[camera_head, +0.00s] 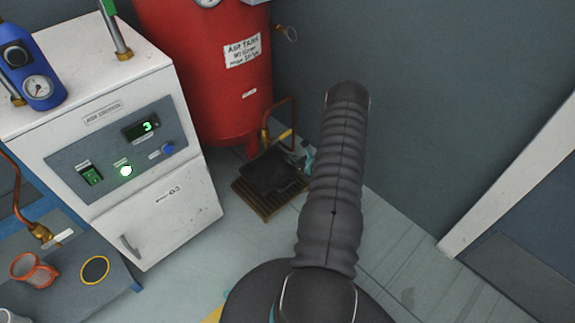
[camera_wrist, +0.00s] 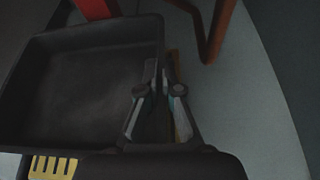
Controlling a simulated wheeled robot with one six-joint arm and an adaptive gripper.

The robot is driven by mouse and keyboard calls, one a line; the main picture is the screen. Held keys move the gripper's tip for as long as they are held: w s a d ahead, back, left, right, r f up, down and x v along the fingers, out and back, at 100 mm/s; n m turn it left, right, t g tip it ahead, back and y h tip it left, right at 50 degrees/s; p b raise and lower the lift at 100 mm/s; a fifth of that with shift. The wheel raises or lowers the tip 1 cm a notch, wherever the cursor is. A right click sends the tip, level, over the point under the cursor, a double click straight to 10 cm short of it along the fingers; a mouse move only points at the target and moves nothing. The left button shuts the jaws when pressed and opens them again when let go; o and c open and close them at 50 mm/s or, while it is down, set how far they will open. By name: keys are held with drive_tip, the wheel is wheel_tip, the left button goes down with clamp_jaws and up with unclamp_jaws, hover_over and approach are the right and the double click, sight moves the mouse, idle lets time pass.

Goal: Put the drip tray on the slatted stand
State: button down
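The drip tray (camera_head: 268,173) is a dark, shallow, open box, empty inside. It is over the slatted stand (camera_head: 254,202), a low brown slatted platform on the floor by the red tank. I cannot tell whether the tray touches the slats. In the wrist view the tray (camera_wrist: 80,90) fills the left side, with yellow slats of the stand (camera_wrist: 50,167) showing below it. My gripper (camera_wrist: 158,75) has its fingers on either side of the tray's right wall, closed on the rim. In the head view my gripper (camera_head: 299,157) is partly hidden by my arm.
The red air tank (camera_head: 215,90) stands behind the stand, with a copper pipe (camera_head: 294,112) close to the tray. A white air dryer cabinet (camera_head: 170,210) is on the left. A grey wall is on the right. Floor in front of the stand is clear.

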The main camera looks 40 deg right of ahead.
sight(288, 164)
drive_tip(key=shift+w+d+f, duration=0.2)
drive_tip(key=shift+w+f, duration=0.45)
drive_tip(key=shift+w, duration=0.15)
drive_tip(key=shift+f+b, duration=0.3)
drive_tip(key=shift+f, duration=1.55)
drive_tip(key=shift+f, duration=0.1)
drive_tip(key=c, duration=1.3)
unclamp_jaws()
drive_tip(key=shift+r, duration=0.25)
drive_tip(key=p+v, duration=0.1)
drive_tip(key=v, duration=1.1)
drive_tip(key=shift+f, duration=0.15)
